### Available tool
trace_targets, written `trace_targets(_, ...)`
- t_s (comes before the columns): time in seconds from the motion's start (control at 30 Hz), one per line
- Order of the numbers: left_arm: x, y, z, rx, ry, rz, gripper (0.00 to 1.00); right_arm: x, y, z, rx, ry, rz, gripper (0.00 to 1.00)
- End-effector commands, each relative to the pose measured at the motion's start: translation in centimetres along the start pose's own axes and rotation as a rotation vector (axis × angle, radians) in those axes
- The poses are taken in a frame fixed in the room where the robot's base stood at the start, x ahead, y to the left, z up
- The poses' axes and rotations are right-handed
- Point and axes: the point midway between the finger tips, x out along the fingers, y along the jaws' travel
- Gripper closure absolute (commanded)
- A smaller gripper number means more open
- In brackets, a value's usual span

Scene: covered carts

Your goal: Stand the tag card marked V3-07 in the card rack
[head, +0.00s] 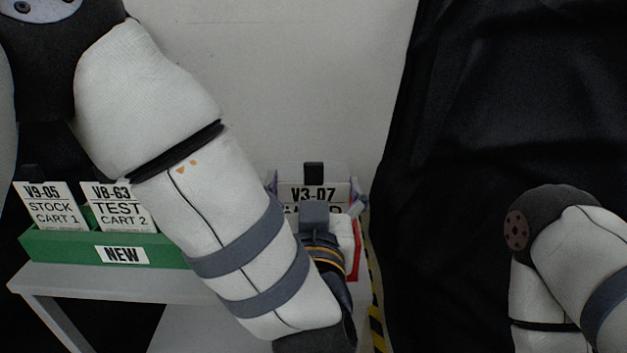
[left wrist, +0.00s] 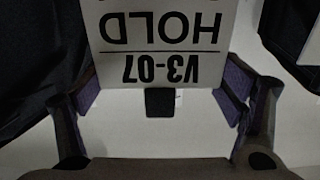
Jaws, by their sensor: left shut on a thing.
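My left gripper (head: 314,186) is shut on the tag card V3-07 (head: 322,192), a white card with black print, gripped across its width. The left wrist view shows the card (left wrist: 165,45) upside down between the two fingers, with the word HOLD readable. A black square patch shows at the card's V3-07 edge. In the head view my wrist covers the card's lower part. A green rack (head: 62,247) labelled NEW holds the upright cards V9-05 (head: 47,205) and V8-63 (head: 115,208); my left arm hides its right end. My right gripper is out of view.
The green rack stands on a light grey table or shelf (head: 75,280). A red-edged thing (head: 356,268) shows partly behind my left wrist. Black cloth (head: 455,130) hangs at the right, with yellow-black striped tape (head: 376,325) beside it. A pale wall is behind.

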Motion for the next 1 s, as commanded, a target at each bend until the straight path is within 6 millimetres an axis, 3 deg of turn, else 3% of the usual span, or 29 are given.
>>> trace_targets(0.33, 0.0, 0.0, 0.5, 0.000, 0.001, 0.000, 0.35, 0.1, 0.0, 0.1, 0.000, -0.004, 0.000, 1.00)
trace_targets(0.37, 0.0, 0.0, 0.5, 0.000, 0.001, 0.000, 0.07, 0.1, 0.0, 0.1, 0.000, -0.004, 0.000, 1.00)
trace_targets(0.4, 0.0, 0.0, 0.5, 0.000, 0.001, 0.000, 0.00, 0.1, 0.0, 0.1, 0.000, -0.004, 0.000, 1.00)
trace_targets(0.77, -0.2, 0.0, 0.5, 0.000, -0.001, 0.000, 0.00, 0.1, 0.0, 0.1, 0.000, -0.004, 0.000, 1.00)
trace_targets(1.0, -4.9, 0.1, 0.6, 0.002, -0.002, 0.004, 0.00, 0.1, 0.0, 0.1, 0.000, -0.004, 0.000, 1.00)
